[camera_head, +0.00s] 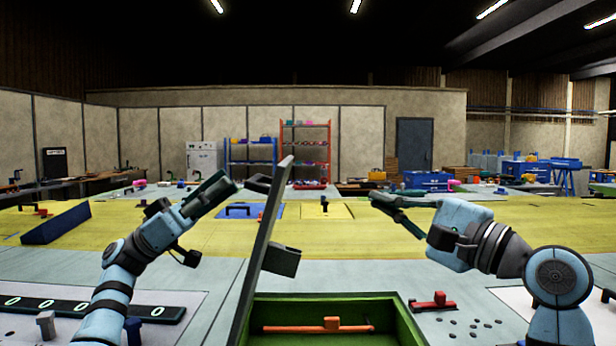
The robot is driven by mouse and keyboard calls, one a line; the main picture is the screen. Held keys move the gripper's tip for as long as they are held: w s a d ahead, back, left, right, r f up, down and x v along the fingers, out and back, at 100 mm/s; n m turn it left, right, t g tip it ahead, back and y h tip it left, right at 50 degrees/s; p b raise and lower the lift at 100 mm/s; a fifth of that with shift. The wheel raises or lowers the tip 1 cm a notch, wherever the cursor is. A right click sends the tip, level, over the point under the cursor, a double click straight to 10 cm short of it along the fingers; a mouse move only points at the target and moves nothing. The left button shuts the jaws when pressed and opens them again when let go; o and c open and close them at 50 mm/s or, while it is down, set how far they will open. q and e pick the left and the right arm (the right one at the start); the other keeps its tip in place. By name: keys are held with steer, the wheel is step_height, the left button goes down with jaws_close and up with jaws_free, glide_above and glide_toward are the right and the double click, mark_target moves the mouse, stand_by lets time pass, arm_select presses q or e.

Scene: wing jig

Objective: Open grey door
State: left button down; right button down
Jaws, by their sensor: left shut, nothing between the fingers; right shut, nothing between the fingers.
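A thin grey door panel (262,240) stands up steeply, seen almost edge-on, at the left side of a green-walled box (405,322) in front of me. It leans a little to the right at its top. A dark block (281,260) juts from its right face, and another dark block (258,184) shows at its left near the top. The box opening is uncovered. My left gripper (228,184) is shut and empty, left of the panel's upper part; contact is not visible. My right gripper (376,199) is shut and empty, above and right of the box, apart from the panel.
An orange bar (318,329) lies inside the box. A red-handled piece (433,301) sits right of it. A blue block (56,223) rests on the yellow surface (340,238) beyond. A blue-grey door (414,145) is in the far wall.

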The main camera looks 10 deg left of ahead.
arm_select(q)
steer(key=shift+w, duration=0.1)
arm_select(e)
steer(key=w+a+r, duration=0.1)
steer(key=a, duration=0.5)
steer(key=w+a+r+g, duration=0.1)
steer(key=w+a+r, duration=0.1)
steer(key=a, duration=0.5)
steer(key=shift+r+n+y, duration=0.25)
steer(key=shift+n+y, duration=0.05)
steer(key=shift+y, duration=0.1)
arm_select(q)
steer(key=shift+d, duration=0.1)
arm_select(e)
steer(key=shift+w+a, duration=0.1)
steer(key=shift+s+a+r+n+g+h, duration=0.15)
steer(key=shift+a+r, duration=0.05)
steer(key=shift+a, duration=0.3)
steer(key=shift+s+a+r+n+g+h, duration=0.1)
steer(key=shift+a+r+n+g+h, duration=0.1)
steer(key=shift+a, duration=0.3)
arm_select(q)
jaws_free()
